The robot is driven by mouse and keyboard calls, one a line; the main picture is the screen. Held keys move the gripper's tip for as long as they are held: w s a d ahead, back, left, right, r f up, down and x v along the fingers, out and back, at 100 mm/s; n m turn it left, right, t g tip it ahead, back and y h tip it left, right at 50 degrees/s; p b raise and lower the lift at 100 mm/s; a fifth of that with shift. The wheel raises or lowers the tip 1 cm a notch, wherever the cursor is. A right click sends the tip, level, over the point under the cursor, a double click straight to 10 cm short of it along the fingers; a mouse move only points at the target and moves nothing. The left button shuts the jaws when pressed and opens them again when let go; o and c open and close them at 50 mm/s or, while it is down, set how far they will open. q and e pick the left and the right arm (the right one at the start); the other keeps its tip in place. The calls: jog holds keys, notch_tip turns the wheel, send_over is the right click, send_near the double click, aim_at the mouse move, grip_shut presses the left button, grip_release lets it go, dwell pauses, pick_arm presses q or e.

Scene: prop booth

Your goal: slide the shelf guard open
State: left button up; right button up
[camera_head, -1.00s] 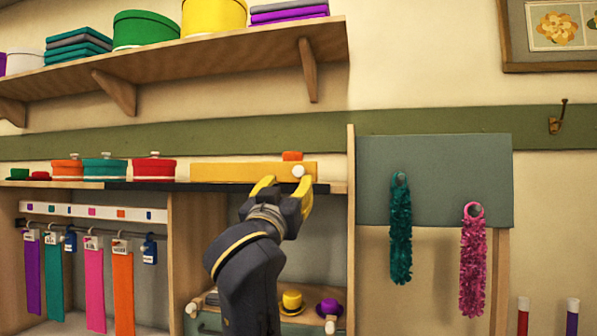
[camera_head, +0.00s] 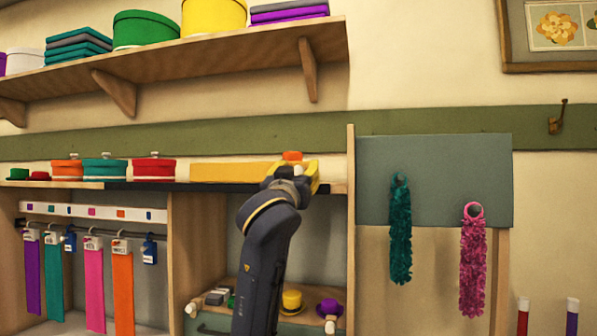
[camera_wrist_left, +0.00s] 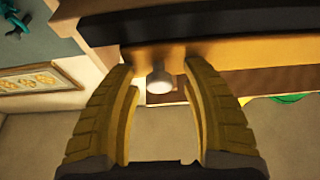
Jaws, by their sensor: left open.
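The shelf guard is a yellow-orange panel (camera_head: 232,172) standing along the front of the counter shelf. Its right part is hidden behind my gripper in the head view. In the left wrist view the guard (camera_wrist_left: 255,48) runs across the upper part, with a round white knob (camera_wrist_left: 160,80) on it. My left gripper (camera_head: 299,172) is at the guard's right end. It is open, and in the left wrist view its yellow fingers (camera_wrist_left: 160,82) stand on either side of the knob, with gaps visible on both sides. My right gripper is not in view.
A red box (camera_head: 154,169) and a teal box (camera_head: 104,169) stand left of the guard. An orange-red object (camera_head: 292,156) shows above the guard. A wooden upright (camera_head: 351,230) and a grey board (camera_head: 435,180) are to the right. Small hats (camera_head: 330,307) sit below.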

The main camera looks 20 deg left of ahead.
pick_arm(q)
grip_shut()
dwell(0.3)
dwell(0.3)
